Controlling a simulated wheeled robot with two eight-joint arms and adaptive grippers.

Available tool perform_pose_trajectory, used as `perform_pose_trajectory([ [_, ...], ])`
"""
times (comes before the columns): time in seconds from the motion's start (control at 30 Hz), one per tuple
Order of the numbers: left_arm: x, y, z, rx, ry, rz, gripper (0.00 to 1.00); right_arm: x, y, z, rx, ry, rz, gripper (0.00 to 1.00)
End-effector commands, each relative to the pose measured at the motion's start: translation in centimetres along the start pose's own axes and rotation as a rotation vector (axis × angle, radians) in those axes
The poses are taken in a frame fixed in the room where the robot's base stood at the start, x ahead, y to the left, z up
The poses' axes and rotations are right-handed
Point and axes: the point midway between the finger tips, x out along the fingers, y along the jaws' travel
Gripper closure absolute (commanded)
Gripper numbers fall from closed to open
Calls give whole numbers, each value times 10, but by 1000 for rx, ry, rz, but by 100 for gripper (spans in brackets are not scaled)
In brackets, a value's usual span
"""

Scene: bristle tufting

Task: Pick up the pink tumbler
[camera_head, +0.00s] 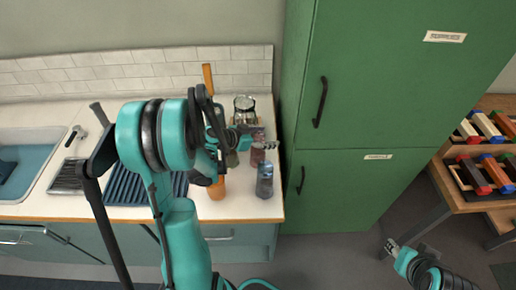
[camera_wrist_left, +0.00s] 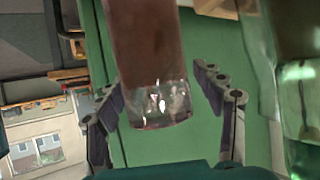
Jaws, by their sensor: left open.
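The pink tumbler (camera_head: 257,156) stands on the white counter near its right end, partly hidden by my left gripper (camera_head: 264,143). In the left wrist view a reddish, see-through tumbler (camera_wrist_left: 150,50) with a clear thick base lies between the two spread fingers of the left gripper (camera_wrist_left: 160,88). Gaps show between the tumbler and both fingers there. The left gripper is open. My right gripper (camera_head: 391,247) is low at the right, away from the counter, too small to tell its jaws.
A grey-blue tumbler (camera_head: 264,180) stands just in front of the pink one. An orange cup (camera_head: 217,188) and a glass jar (camera_head: 244,105) are close by. A greenish glass (camera_wrist_left: 300,90) shows in the wrist view. A tall green cabinet (camera_head: 345,185) borders the counter's right.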

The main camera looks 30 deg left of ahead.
Motion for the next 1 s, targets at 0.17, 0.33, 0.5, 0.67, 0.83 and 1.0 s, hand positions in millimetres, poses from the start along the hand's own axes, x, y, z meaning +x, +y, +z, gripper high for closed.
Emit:
perform_pose_trajectory([
  [0.17, -1, 0, -1, 0, 0, -1, 45, -1, 0, -1, 0, 0, 0, 60],
  [0.33, -1, 0, -1, 0, 0, 0, 89, -1, 0, -1, 0, 0, 0, 60],
  [0.5, -1, 0, 0, 0, -1, 0, 100, -1, 0, -1, 0, 0, 0, 60],
  [0.67, -1, 0, 0, 0, -1, 0, 100, -1, 0, -1, 0, 0, 0, 60],
  [0.83, -1, 0, 0, 0, -1, 0, 100, -1, 0, -1, 0, 0, 0, 60],
  [1.0, -4, 0, -4, 0, 0, 0, 100, -3, 0, -2, 0, 0, 0, 60],
])
